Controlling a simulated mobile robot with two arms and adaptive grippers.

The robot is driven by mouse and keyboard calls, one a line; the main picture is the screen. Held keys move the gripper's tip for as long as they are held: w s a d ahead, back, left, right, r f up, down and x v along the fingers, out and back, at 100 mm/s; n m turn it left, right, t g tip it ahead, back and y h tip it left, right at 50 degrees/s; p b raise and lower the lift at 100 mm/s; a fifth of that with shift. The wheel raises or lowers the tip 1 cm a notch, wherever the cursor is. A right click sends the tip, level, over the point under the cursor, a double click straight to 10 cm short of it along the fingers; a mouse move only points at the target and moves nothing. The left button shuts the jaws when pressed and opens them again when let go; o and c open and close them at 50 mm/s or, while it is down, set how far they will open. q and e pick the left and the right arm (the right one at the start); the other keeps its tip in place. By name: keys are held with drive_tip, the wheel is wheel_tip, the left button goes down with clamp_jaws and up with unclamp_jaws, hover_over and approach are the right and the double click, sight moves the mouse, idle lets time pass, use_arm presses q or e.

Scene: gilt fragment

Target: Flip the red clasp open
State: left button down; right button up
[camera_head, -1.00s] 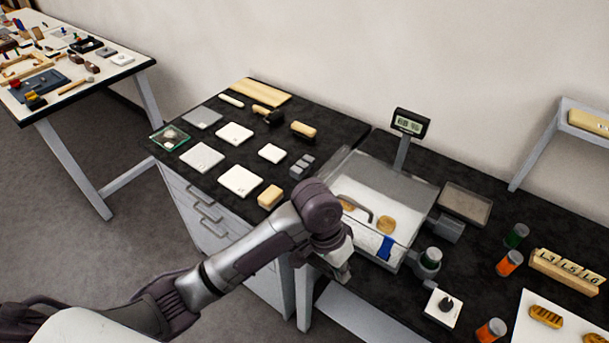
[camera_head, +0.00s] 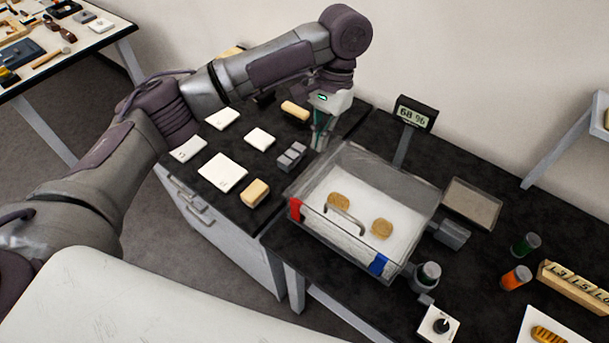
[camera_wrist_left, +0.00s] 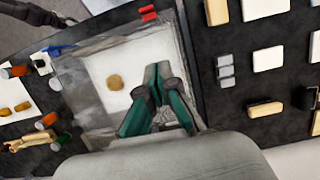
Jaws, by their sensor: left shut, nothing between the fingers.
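The red clasp (camera_head: 295,209) sits at the front left corner of a clear box (camera_head: 335,228). It also shows at the top of the left wrist view (camera_wrist_left: 148,12). A blue clasp (camera_head: 378,264) sits at the box's front right corner. Whether either clasp is latched is too small to tell. My left gripper (camera_head: 320,143) points down beside the box's back left corner, behind and apart from the red clasp. Its green-padded fingers are shut and empty in the left wrist view (camera_wrist_left: 160,78). My right gripper does not show.
A curved handle (camera_head: 344,214) spans the box's front, with two tan pieces inside. A display (camera_head: 414,113) stands behind it. White tiles (camera_head: 222,172) and grey blocks (camera_head: 291,156) lie left. Orange-and-green jars (camera_head: 516,278) and a knob (camera_head: 440,325) stand right.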

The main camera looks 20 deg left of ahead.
sight(298, 200)
use_arm(q)
drive_tip(key=x, duration=0.6)
drive_tip(key=p+x, duration=0.1)
drive_tip(key=x, duration=0.3)
drive_tip(key=shift+s+r, duration=0.15)
drive_tip(key=shift+s, duration=0.2)
drive_tip(key=s+p, duration=0.1)
drive_tip(key=s+a, duration=0.1)
drive_tip(key=s, duration=0.1)
drive_tip(key=shift+a+p, duration=0.1)
drive_tip(key=shift+p, duration=0.3)
drive_tip(key=shift+s, duration=0.4)
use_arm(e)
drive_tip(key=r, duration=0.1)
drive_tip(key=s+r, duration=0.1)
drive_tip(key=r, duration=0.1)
use_arm(q)
drive_tip(key=shift+w, duration=0.15)
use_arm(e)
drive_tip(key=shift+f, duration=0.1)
